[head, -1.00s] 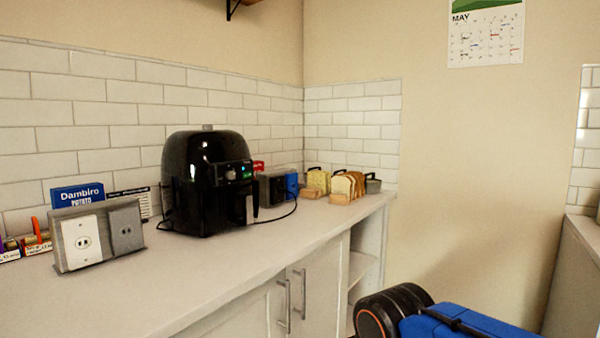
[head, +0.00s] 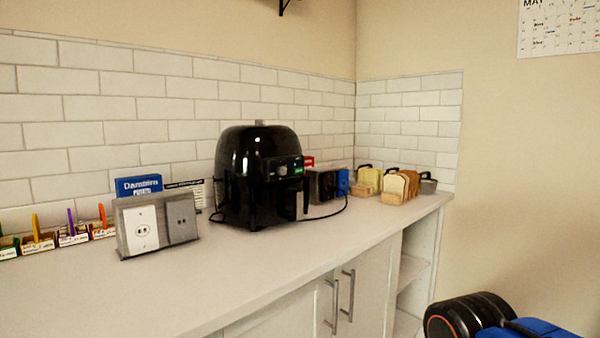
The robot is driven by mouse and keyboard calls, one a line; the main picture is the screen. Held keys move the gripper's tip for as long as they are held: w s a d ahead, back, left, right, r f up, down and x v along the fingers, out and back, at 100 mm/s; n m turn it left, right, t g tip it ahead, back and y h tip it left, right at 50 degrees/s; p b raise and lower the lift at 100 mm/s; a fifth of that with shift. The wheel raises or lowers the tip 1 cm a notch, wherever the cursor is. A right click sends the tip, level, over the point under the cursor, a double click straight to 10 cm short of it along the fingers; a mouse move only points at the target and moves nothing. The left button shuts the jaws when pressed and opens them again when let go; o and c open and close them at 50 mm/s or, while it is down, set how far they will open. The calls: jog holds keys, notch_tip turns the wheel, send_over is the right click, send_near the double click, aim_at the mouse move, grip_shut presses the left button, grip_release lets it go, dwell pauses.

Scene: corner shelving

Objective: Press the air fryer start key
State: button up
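The black air fryer (head: 256,175) stands upright on the white counter (head: 250,262), against the tiled wall. Its control panel (head: 284,168) is on the upper front, facing right, with a small green light. The single keys are too small to tell apart. The handle juts out below the panel. Part of my arm, black and blue, shows at the bottom right, apart from the air fryer. My gripper is not in view.
Left of the fryer stand a grey socket box (head: 158,223), a blue Dambiro box (head: 138,186) and several small labelled bins (head: 40,244). The front counter is clear.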

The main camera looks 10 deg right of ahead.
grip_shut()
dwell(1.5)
